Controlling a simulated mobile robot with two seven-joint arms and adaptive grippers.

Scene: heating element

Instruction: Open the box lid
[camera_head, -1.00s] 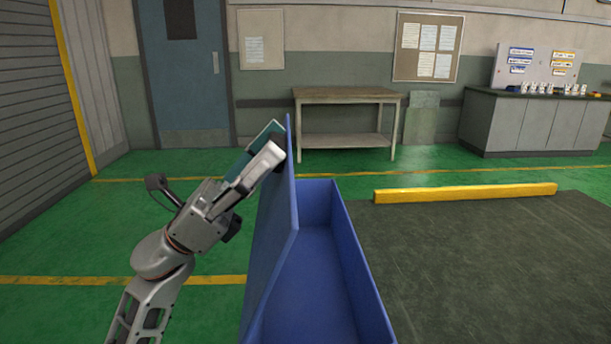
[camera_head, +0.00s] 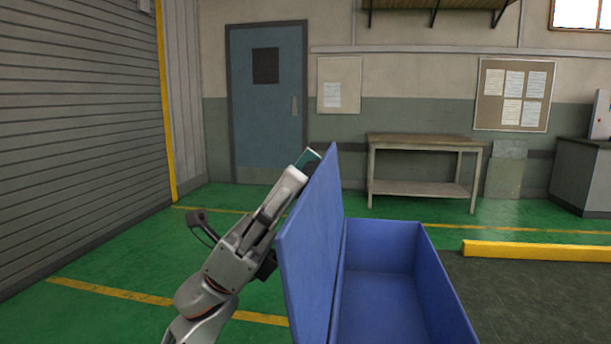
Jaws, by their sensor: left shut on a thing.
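The blue box (camera_head: 432,285) stands at the lower middle, and its inside shows empty where I can see it. Its blue lid (camera_head: 312,250) stands up steeply along the left side, leaning a little to the left. The far fingertip is partly hidden behind the lid. My right gripper is not in view.
A yellow floor bar (camera_head: 538,251) lies right of the box. A wooden table (camera_head: 425,142) stands at the back wall, with a blue door (camera_head: 265,100) to its left. A grey cabinet (camera_head: 582,177) is at the right edge. Green floor is free behind the box.

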